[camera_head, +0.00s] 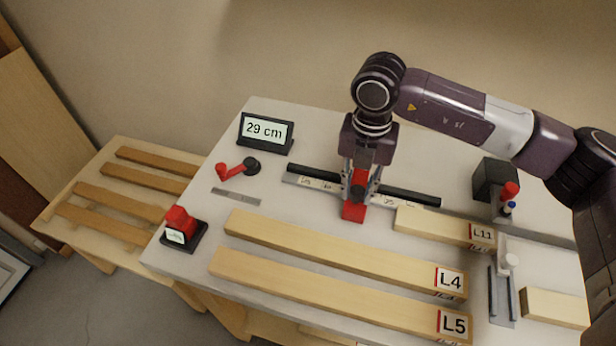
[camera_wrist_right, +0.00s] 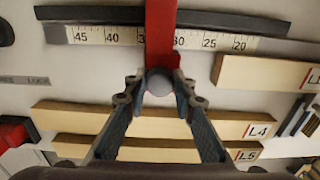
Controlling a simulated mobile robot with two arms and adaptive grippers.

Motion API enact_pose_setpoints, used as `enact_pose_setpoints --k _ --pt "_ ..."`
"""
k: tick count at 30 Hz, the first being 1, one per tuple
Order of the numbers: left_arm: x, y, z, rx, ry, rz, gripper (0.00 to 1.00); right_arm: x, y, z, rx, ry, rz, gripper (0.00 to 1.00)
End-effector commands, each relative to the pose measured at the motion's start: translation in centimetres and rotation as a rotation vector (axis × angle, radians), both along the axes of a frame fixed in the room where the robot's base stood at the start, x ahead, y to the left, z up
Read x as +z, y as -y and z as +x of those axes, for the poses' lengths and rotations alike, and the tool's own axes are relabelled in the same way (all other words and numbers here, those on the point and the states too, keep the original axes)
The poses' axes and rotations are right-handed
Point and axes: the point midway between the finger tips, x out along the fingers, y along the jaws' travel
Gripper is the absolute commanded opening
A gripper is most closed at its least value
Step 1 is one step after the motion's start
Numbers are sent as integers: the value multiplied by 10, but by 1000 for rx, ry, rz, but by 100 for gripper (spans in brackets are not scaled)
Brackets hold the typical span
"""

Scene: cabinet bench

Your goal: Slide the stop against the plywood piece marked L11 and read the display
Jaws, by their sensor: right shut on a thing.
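The red stop (camera_head: 353,211) sits on the ruler rail (camera_head: 318,184), and it crosses the scale in the right wrist view (camera_wrist_right: 160,35). My right gripper (camera_head: 359,188) is shut on the stop; in the wrist view its fingers (camera_wrist_right: 159,84) close around a grey round knob on it. The plywood piece marked L11 (camera_head: 440,226) lies to the right of the stop, with a visible gap between them; it also shows in the wrist view (camera_wrist_right: 265,76). The display (camera_head: 265,131) reads 29 cm. My left gripper is not in view.
Plywood pieces marked L4 (camera_head: 335,252) and L5 (camera_head: 320,290) lie in front of the rail. A red button on a dark base (camera_head: 181,228) stands at the left edge. A red-handled crank (camera_head: 235,169) lies near the display. A black block (camera_head: 493,180) stands at the right.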

Motion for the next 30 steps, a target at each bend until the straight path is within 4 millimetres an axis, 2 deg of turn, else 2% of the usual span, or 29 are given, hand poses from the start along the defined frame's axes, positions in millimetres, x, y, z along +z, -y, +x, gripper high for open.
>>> enact_pose_setpoints --k 12,25,30 --pt "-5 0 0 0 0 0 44 0 23 -7 -2 1 -1 10" --pt "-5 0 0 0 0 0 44 0 25 -8 -2 1 0 10" --pt "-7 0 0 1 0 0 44 0 34 -10 -2 1 0 10"
